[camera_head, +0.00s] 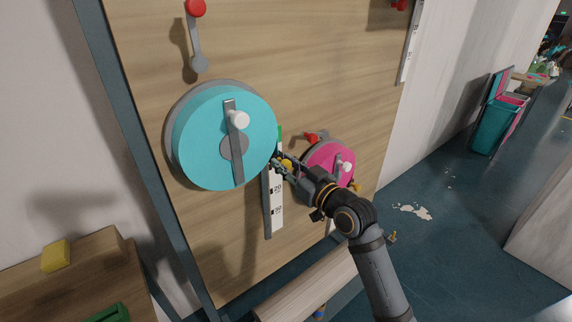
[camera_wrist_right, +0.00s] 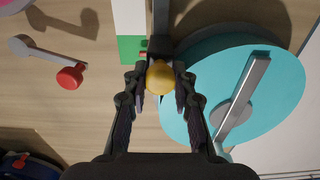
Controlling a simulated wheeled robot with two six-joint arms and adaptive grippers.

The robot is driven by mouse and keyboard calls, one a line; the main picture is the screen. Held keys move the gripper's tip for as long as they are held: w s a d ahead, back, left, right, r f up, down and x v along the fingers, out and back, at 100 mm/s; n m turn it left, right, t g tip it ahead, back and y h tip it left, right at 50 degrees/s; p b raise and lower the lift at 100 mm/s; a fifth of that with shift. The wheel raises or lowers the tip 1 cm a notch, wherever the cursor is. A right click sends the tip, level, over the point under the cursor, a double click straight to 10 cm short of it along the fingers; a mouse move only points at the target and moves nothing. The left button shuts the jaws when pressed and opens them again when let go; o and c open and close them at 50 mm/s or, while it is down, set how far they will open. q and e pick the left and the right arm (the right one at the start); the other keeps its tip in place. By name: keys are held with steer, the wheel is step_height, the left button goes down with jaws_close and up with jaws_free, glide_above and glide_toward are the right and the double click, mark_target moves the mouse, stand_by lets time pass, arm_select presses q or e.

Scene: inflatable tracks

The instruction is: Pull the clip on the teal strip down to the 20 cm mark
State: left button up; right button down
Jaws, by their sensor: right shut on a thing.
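A grey rail (camera_head: 267,208) runs down the wooden board beside a white scale (camera_head: 277,205) with black marks, one reading 20. A yellow knob (camera_head: 287,163) is at the rail's upper visible part, above the 20 mark. My right gripper (camera_head: 281,166) is shut on this yellow knob; in the right wrist view the knob (camera_wrist_right: 160,77) sits between both fingers, in front of the rail (camera_wrist_right: 161,20). A green patch (camera_wrist_right: 131,48) is on the scale. My left gripper is not in view.
A pink disc (camera_head: 325,162) and a red knob (camera_head: 311,138) are close on the right. A wooden ledge (camera_head: 308,285) is below the board.

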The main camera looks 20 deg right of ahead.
steer(key=shift+f, duration=0.35)
step_height(320, 180, down, 19)
steer(key=b, duration=1.6)
steer(key=shift+f+b, duration=0.15)
steer(key=shift+b, duration=0.15)
steer(key=c, duration=1.1)
jaws_free()
steer(key=shift+w, duration=0.1)
steer(key=shift+v, duration=3.75)
